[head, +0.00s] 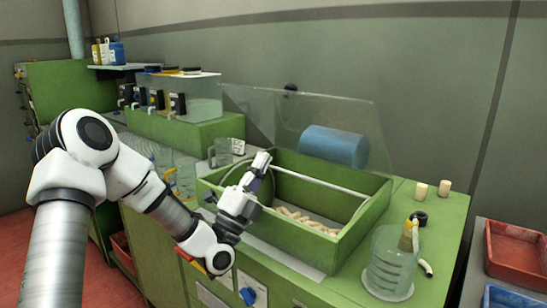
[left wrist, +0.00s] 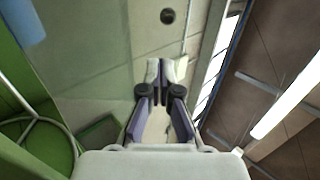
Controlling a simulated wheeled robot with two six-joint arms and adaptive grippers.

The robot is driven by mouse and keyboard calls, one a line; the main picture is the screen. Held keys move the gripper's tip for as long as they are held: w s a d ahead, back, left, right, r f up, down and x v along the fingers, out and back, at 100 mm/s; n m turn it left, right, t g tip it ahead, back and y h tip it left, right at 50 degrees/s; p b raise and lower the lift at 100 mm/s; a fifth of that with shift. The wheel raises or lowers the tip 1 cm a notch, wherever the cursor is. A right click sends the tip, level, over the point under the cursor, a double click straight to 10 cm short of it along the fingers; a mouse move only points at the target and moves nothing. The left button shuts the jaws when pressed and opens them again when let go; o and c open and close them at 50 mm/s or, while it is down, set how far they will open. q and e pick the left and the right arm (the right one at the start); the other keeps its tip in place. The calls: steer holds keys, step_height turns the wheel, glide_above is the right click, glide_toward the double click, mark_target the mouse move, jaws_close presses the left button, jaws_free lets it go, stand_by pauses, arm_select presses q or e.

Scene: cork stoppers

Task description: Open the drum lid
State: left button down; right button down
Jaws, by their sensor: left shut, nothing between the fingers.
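The drum lid is a clear panel (head: 262,112) standing raised along the back of the green open-topped box (head: 300,243). A dark round knob (head: 291,88) shows at its upper edge, and a dark round knob (left wrist: 167,16) also shows in the left wrist view. My left gripper (head: 262,161) is above the left part of the box, in front of the panel and below the knob. Its fingers (left wrist: 165,68) are shut with nothing between them in the left wrist view. Cork stoppers (head: 305,220) lie inside the box. My right gripper is out of view.
A blue cylinder (head: 335,146) shows through the panel. A clear jug (head: 391,262) and two corks (head: 421,190) stand on the counter at right. Glass beakers (head: 186,178) stand left, near my arm. A red tray (head: 518,250) is at far right.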

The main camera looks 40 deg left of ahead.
mark_target(292, 103)
arm_select(q)
steer(key=shift+h, duration=0.3)
steer(key=p+x, duration=0.2)
steer(key=x, duration=1)
steer(key=shift+d+p, duration=0.2)
steer(key=shift+p, duration=0.15)
steer(key=shift+w+r, duration=0.25)
steer(key=shift+w, duration=0.1)
steer(key=shift+a, duration=0.1)
steer(key=shift+w+r+g+p, duration=0.3)
steer(key=shift+r+p, duration=0.2)
steer(key=shift+p, duration=0.1)
steer(key=w+d+r+g+p, duration=0.1)
steer(key=w+r+g+p, duration=0.6)
steer(key=w+p, duration=0.8)
step_height(292, 103, up, 2)
steer(key=shift+w+d+r+y, duration=0.2)
steer(key=shift+w+r+y, duration=0.05)
steer(key=shift+w+y, duration=0.15)
